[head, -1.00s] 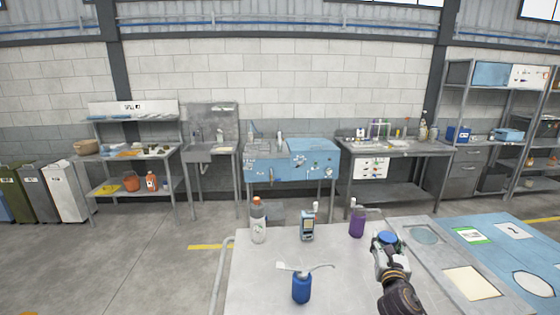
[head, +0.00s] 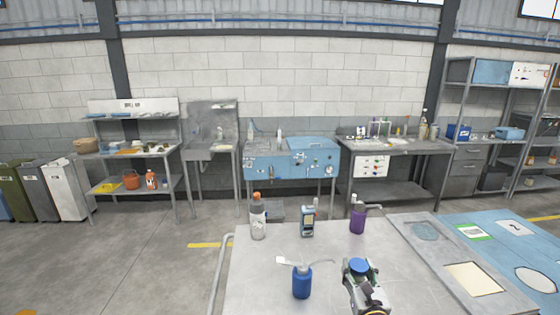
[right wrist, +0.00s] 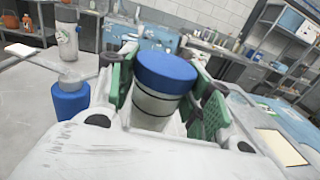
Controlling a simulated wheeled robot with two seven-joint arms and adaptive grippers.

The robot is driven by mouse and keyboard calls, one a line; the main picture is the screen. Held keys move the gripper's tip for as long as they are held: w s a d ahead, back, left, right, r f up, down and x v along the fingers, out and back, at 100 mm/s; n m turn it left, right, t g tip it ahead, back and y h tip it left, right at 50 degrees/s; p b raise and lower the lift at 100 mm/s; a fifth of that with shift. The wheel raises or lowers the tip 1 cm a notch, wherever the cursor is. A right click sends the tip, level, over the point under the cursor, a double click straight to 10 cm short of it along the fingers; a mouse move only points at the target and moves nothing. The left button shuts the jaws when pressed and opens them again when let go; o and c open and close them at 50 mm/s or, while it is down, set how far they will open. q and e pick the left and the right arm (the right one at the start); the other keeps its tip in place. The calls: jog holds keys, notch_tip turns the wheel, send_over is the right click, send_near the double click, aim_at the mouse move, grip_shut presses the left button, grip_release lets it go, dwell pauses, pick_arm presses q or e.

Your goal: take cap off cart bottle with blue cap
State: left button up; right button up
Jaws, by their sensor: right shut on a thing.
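The bottle with the blue cap has a pale grey body (right wrist: 155,108) in the right wrist view. Its blue cap (right wrist: 166,72) is on it, and the cap also shows in the head view (head: 360,265). My right gripper (head: 362,284) is shut on the bottle's body, its green pads on either side below the cap, at the near right of the grey cart top (head: 260,270). The bottle's lower part is hidden by the gripper, so I cannot tell whether it touches the cart. My left gripper is in neither view.
A blue spouted bottle (head: 302,284) stands left of my right gripper. An orange-capped bottle (head: 258,222), a handheld device (head: 307,224) and a purple bottle (head: 357,221) stand along the cart's far edge. A blue-topped table (head: 500,262) lies right.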

jog(key=s+f+b, duration=0.1)
jog(key=s+f, duration=0.2)
jog(key=f, duration=0.4)
jog(key=shift+s+a+f+y, duration=0.3)
jog(key=shift+s+a+f, duration=0.05)
jog(key=shift+s+f, duration=0.05)
jog(key=shift+a+r+n, duration=0.1)
jog(key=shift+a+n, duration=0.1)
jog(key=shift+n, duration=0.1)
jog(key=shift+s+a+r+n+g+y, duration=0.7)
jog(key=shift+a+n+y, duration=0.6)
jog(key=shift+a+y, duration=1)
jog(key=shift+s+a+r+n+g+y, duration=0.4)
jog(key=shift+a+r+n+g+y, duration=0.75)
jog(key=shift+a, duration=1.8)
jog(key=shift+s+a+r+n+g+y, duration=0.25)
jog(key=shift+s+a+r+n+y, duration=0.4)
jog(key=shift+a+n+y, duration=1.35)
jog(key=shift+a+m+y, duration=0.35)
jog(key=shift+a+m, duration=0.2)
jog(key=shift+a, duration=0.05)
